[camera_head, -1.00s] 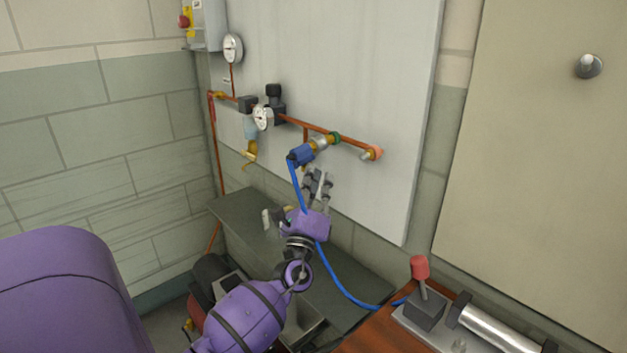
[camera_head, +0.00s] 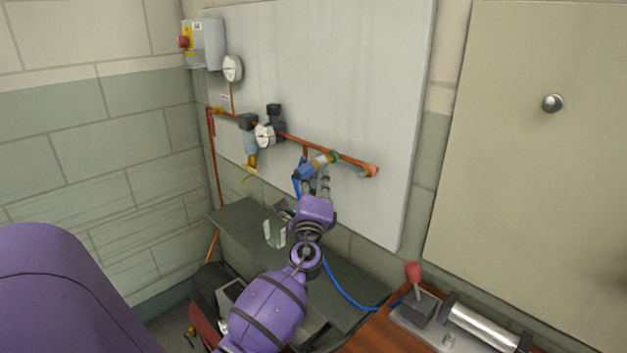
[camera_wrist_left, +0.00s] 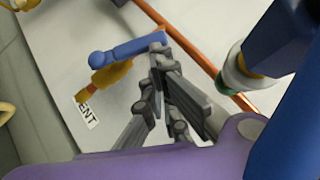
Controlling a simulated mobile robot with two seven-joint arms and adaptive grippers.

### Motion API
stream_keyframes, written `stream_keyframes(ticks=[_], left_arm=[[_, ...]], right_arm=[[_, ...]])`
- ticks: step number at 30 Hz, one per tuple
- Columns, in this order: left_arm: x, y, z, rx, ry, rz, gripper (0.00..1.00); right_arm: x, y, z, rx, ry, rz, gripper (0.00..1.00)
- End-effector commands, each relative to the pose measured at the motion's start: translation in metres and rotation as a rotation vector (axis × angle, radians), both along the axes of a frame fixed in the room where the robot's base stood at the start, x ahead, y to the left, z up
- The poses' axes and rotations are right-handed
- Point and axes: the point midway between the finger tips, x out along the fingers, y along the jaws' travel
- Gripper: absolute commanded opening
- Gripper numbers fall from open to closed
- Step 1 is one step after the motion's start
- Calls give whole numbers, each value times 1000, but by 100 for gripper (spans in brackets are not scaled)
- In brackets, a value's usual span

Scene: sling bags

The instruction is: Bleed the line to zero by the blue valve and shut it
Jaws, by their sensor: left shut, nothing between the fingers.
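The blue valve shows in the left wrist view as a blue lever (camera_wrist_left: 130,50) on a brass body (camera_wrist_left: 105,80), beside a white label ending in "ENT". In the head view I cannot make this valve out. My left gripper (camera_wrist_left: 158,45) is shut and empty, its fingertips at the lever's right end; whether they touch it is unclear. In the head view the left gripper (camera_head: 318,180) is just below the copper pipe (camera_head: 325,150), beside the blue hose coupling (camera_head: 304,172). Two round gauges, upper (camera_head: 233,68) and lower (camera_head: 265,136), are too small to read. My right gripper is out of view.
The blue coupling stands large and close at the right of the left wrist view (camera_wrist_left: 285,110). A blue hose (camera_head: 345,292) runs to a wooden bench (camera_head: 375,335) with a red-knobbed lever (camera_head: 414,272). A dark ledge (camera_head: 240,220) lies below the panel (camera_head: 380,90).

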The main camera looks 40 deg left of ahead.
Motion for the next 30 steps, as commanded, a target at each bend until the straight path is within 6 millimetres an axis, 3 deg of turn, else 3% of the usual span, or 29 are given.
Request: stream_keyframes(ticks=[7, 30], left_arm=[[1, 7, 11, 2, -1, 0, 0], [1, 15, 20, 1, 0, 0, 0]], right_arm=[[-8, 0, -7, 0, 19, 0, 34], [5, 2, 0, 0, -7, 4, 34]])
